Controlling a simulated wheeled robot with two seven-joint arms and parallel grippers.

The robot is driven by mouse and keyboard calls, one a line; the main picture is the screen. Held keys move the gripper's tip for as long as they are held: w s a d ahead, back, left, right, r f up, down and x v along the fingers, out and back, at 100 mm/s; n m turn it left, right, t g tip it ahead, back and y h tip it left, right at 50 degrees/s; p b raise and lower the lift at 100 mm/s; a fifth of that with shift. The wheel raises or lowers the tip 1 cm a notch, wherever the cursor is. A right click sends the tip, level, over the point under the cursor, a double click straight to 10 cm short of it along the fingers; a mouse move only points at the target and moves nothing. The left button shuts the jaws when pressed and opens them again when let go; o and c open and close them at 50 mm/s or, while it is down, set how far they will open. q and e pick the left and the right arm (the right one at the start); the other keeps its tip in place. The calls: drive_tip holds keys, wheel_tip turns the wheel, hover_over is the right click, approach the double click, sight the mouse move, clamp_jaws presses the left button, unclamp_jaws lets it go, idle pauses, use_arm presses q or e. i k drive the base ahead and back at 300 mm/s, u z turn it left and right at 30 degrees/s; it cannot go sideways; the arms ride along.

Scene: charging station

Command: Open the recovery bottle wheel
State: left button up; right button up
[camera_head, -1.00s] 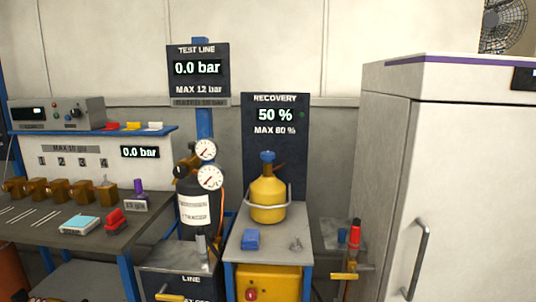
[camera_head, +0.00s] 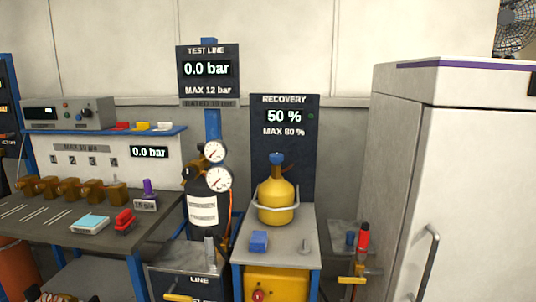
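The yellow recovery bottle (camera_head: 276,203) stands upright on a grey-topped stand, held by a metal ring. Its blue wheel (camera_head: 277,158) sits on top of the neck, and nothing touches it. The recovery sign (camera_head: 284,118) behind it reads 50 %, max 80 %. Neither of my grippers can be made out in this view. Whether the wheel is open or closed cannot be told.
A dark cylinder with two gauges (camera_head: 215,178) stands left of the bottle. A blue block (camera_head: 259,241) lies on the stand in front. A workbench (camera_head: 60,235) is at left, a white cabinet (camera_head: 470,170) at right. A red-topped tool (camera_head: 362,238) stands between stand and cabinet.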

sight(276, 159)
drive_tip(key=u, duration=0.35)
drive_tip(key=i, duration=1.15)
drive_tip(key=z, duration=0.05)
